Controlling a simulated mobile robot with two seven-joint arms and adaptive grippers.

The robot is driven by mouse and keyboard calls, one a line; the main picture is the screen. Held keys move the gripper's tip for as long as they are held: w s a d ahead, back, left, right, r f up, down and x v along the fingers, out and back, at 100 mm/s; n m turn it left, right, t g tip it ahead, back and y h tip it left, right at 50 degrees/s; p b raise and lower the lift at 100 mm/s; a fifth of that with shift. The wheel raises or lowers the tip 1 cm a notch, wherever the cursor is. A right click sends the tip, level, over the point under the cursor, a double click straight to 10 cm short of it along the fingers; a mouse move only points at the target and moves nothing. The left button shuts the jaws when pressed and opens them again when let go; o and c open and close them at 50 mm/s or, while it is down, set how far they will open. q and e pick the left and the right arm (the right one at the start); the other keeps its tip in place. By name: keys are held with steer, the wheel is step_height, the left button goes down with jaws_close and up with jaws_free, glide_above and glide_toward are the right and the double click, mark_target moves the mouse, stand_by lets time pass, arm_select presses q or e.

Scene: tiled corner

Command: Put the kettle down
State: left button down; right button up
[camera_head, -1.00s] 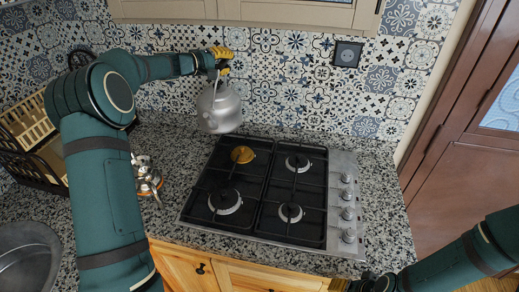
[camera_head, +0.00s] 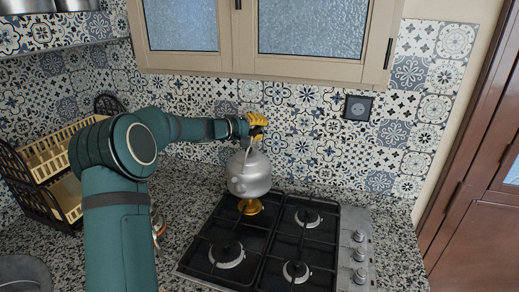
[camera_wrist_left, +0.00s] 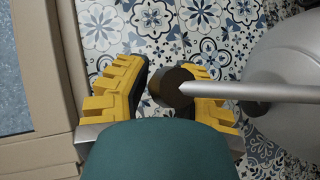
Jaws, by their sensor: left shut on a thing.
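A silver kettle (camera_head: 249,175) hangs by its thin handle below my left gripper (camera_head: 256,127), roughly upright. It appears just above the back left burner (camera_head: 250,206) of the black gas hob (camera_head: 271,238); I cannot tell whether its base touches the grate. In the left wrist view the kettle (camera_wrist_left: 295,75) fills the right side, and the yellow fingers of my left gripper (camera_wrist_left: 165,92) are on either side of the dark handle grip (camera_wrist_left: 172,86). My left gripper is shut on that handle. My right gripper is not in view.
Cupboards (camera_head: 262,38) overhang the patterned tile wall (camera_head: 318,125). A dish rack (camera_head: 50,170) stands at the left, a sink (camera_head: 25,272) at the lower left. Hob knobs (camera_head: 359,254) line its right side. The other burners are bare.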

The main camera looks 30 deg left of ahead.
arm_select(q)
steer(key=b, duration=0.2)
glide_above(260, 156)
step_height(260, 156, down, 5)
steer(key=shift+r, duration=0.15)
steer(key=shift+s+r, duration=0.1)
steer(key=shift+r, duration=0.05)
steer(key=shift+f+p, duration=0.2)
steer(key=shift+p, duration=0.3)
steer(key=c, duration=0.9)
jaws_free()
steer(key=shift+f, duration=0.15)
steer(key=shift+o, duration=0.2)
steer(key=shift+o, duration=0.6)
